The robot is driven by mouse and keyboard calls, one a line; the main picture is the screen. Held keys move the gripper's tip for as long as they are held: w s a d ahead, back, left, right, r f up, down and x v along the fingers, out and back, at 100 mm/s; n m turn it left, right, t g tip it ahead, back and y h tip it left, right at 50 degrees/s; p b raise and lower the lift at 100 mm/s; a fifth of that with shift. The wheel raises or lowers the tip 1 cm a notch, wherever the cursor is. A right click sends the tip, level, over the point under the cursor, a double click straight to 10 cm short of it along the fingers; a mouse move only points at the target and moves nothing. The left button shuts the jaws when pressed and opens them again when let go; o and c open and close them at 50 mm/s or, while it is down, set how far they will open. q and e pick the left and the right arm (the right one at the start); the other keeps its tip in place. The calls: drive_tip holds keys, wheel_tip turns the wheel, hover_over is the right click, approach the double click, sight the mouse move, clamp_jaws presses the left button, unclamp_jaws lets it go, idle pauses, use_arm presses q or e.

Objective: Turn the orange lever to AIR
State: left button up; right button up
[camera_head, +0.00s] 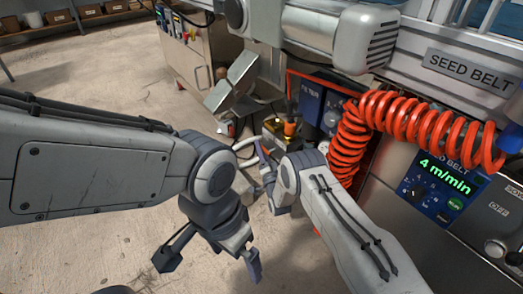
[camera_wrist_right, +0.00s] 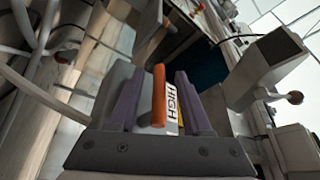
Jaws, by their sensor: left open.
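The orange lever (camera_wrist_right: 158,95) stands between the two purple fingers of my right gripper (camera_wrist_right: 160,98) in the right wrist view. A gap shows on both sides of it, so the gripper looks open around it. A white label reading HIGH (camera_wrist_right: 172,102) is just right of the lever; no AIR mark is readable. In the head view my right gripper (camera_head: 264,165) is by the machine's side, near a small orange-and-yellow part (camera_head: 290,128); its fingers are partly hidden by the wrist. My left gripper (camera_head: 210,263) is open and empty over the floor.
A coiled red hose (camera_head: 350,140) hangs close to the right arm. The SEED BELT panel (camera_head: 440,185) reads 4 m/min at the right. A metal cabinet (camera_head: 190,60) stands behind. The concrete floor (camera_head: 90,75) at the left is clear.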

drive_tip(key=p+v, duration=0.5)
drive_tip(key=v, duration=0.5)
drive_tip(key=shift+s+p, duration=0.25)
drive_tip(key=shift+p, duration=0.05)
drive_tip(key=shift+d, duration=0.1)
